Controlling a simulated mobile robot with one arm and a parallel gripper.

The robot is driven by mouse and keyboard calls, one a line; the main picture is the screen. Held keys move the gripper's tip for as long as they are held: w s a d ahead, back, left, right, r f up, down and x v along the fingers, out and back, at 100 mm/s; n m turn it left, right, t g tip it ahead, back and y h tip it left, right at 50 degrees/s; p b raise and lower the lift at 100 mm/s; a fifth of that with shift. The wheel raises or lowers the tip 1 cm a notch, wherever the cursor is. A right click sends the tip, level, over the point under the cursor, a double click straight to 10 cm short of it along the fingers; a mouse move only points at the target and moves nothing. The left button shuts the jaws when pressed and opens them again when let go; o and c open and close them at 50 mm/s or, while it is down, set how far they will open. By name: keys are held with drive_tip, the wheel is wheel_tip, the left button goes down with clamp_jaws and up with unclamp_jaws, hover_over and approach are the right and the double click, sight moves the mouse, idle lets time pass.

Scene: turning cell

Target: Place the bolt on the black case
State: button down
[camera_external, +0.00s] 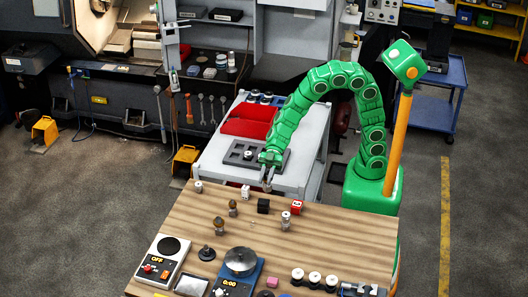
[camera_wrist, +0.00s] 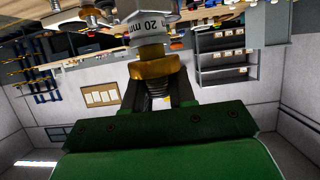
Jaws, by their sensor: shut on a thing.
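My gripper (camera_external: 267,181) hangs at the end of the green arm, pointing down above the back edge of the wooden table. The bolt has a brass collar and a pale top part marked "20 mm". In the external view the held bolt is too small to make out. A small black block (camera_external: 263,206), which may be the black case, stands on the table just below and in front of my gripper.
A scale (camera_external: 241,262) and an "OFF" device (camera_external: 161,262) sit in front.

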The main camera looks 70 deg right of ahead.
sight(264, 184)
drive_tip(key=shift+w+a+f, duration=0.2)
drive_tip(key=shift+f, duration=0.65)
drive_tip(key=shift+w+a+f, duration=0.25)
drive_tip(key=shift+f, duration=0.65)
drive_tip(key=shift+w+a+f, duration=0.2)
drive_tip(key=shift+f, duration=0.65)
drive_tip(key=c, duration=0.9)
unclamp_jaws()
drive_tip(key=shift+f, duration=0.15)
drive_tip(key=shift+c, duration=0.2)
drive_tip(key=shift+d+r, duration=0.2)
drive_tip(key=v, duration=1.1)
drive_tip(key=shift+d, duration=0.3)
drive_tip(key=shift+r, duration=0.15)
